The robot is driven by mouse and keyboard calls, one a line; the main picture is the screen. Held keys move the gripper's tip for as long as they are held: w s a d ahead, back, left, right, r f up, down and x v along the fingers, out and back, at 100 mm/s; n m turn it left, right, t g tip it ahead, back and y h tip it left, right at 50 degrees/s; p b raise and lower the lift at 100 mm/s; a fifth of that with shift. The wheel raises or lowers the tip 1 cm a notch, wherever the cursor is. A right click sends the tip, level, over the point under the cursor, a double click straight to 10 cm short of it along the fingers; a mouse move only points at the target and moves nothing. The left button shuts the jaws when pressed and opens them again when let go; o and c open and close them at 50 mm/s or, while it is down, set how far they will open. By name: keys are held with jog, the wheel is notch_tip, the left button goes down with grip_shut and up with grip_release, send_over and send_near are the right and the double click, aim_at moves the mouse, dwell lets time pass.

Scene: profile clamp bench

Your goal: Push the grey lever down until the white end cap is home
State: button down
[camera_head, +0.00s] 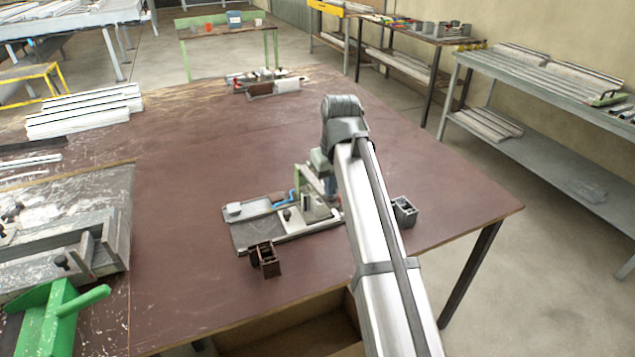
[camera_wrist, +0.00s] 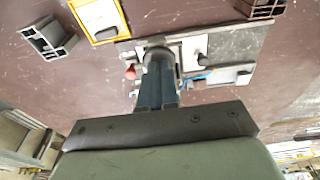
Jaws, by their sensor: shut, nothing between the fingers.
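The clamp fixture (camera_head: 245,238) lies on the brown bench, left of my arm; it also shows in the wrist view (camera_wrist: 225,50). A small white block (camera_head: 234,209), which looks like the white end cap, sits at its left end; it is at the right in the wrist view (camera_wrist: 243,80). A pale raised bar (camera_head: 311,180) at the fixture's right end may be the grey lever. My gripper (camera_wrist: 158,50) is shut and empty, over that end of the fixture. The fingers hide what is beneath them, and I cannot tell whether they touch the lever.
A brown profile piece (camera_head: 266,259) stands in front of the fixture. A grey profile piece (camera_head: 404,210) stands to the right of my arm. A yellow-edged object (camera_wrist: 98,18) shows beside the fixture. A grey machine bed (camera_head: 118,235) is at the left.

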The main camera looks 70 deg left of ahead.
jog(key=shift+f, duration=0.9)
jog(key=shift+r, duration=0.15)
dwell(0.4)
jog(key=shift+r, duration=4.15)
